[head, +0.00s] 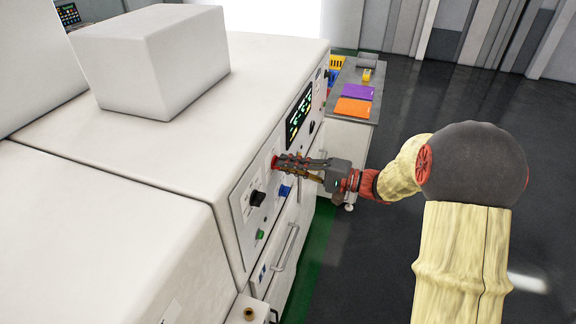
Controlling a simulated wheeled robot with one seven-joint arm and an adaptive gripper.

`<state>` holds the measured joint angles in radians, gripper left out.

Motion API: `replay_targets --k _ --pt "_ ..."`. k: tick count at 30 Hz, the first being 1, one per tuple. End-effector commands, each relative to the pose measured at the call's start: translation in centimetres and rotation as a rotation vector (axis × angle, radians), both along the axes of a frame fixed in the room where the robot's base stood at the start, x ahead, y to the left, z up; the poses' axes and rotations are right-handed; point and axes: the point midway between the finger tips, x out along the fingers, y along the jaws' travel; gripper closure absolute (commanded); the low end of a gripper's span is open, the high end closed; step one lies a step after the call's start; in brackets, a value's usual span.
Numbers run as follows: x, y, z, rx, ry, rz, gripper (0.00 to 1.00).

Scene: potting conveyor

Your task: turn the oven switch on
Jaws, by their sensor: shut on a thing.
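The oven (160,165) is a large white machine with a grey control panel (246,213) on its right side. My gripper (283,163) reaches in from the right, its fingers against this panel. It is shut on a small red knob (275,161), mostly hidden by the fingertips. I cannot tell how far the knob is turned. A black switch (258,198) sits on the panel to the lower left, a blue button (285,190) just below the fingers, and a green button (260,234) lower down.
A dark display (299,115) with green marks is above my gripper. A door handle (285,250) sticks out below the panel. Behind my wrist stands a side table (341,120) with a purple and an orange item. Open dark floor (470,100) lies to the right.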

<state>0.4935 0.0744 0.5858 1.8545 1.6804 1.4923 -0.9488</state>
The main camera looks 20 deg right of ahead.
Motion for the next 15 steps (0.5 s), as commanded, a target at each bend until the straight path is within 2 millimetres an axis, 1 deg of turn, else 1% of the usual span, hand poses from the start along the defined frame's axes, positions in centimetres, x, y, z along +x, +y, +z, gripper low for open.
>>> replay_targets --k 8,15 --pt "-0.02 0.0 -0.08 0.004 0.008 0.0 1.0" --pt "-0.03 0.01 -0.03 0.049 0.071 0.0 1.0"
